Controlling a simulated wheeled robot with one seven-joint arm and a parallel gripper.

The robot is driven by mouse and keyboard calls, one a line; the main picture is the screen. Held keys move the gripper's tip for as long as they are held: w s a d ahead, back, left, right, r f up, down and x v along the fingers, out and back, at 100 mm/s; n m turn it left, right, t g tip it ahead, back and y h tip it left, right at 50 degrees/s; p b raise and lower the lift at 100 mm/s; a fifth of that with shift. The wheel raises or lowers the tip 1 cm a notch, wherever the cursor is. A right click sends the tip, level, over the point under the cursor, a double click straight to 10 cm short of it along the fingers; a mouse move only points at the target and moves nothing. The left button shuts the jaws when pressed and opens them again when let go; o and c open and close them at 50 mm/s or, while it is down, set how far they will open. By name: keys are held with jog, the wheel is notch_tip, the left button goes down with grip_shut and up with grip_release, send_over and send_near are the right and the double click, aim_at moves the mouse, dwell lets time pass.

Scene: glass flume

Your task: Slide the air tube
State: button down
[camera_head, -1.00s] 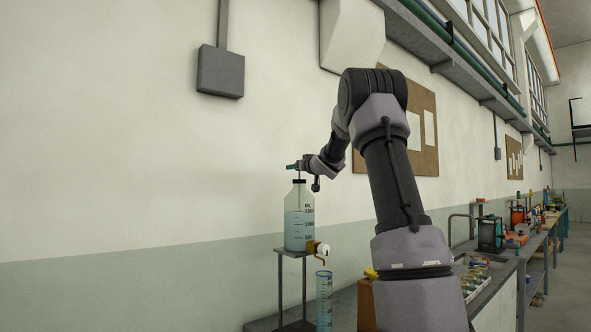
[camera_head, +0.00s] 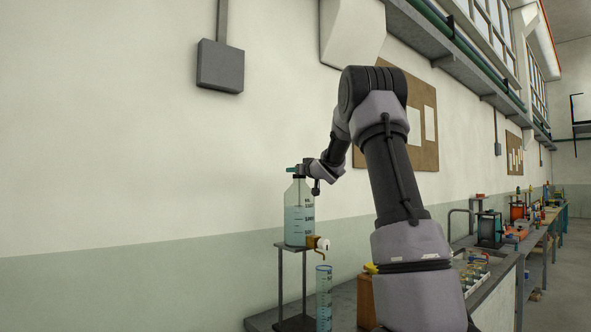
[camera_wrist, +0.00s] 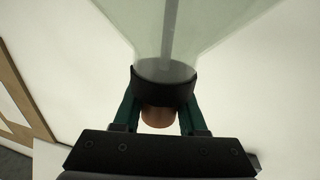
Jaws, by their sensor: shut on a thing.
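A clear bottle (camera_head: 299,208) with a dark scale and pale blue liquid stands upright on a small stand (camera_head: 293,247). My gripper (camera_head: 291,169) is right at the bottle's top, level with its neck. In the wrist view its green fingers flank a copper-coloured round piece (camera_wrist: 158,117), and it is shut on this top end of the air tube. The black cap (camera_wrist: 164,87) sits just beyond the fingers. The tube's pale shaft (camera_wrist: 169,32) runs down inside the bottle. The exact contact of the fingers is partly hidden.
A white and brass tap (camera_head: 322,244) sticks out low on the bottle's right side. A graduated cylinder (camera_head: 324,298) stands below it. A grey wall box (camera_head: 220,66) is up left. A cluttered bench (camera_head: 512,250) runs away to the right.

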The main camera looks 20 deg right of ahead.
jog(key=shift+f, duration=0.3)
jog(key=shift+c, duration=2.2)
grip_release()
jog(key=shift+r, duration=0.1)
jog(key=shift+s, duration=0.1)
jog(key=shift+s+d, duration=0.1)
jog(key=shift+s, duration=0.15)
jog(key=s+d, duration=0.1)
jog(key=s, duration=0.9)
jog(key=shift+d, duration=0.25)
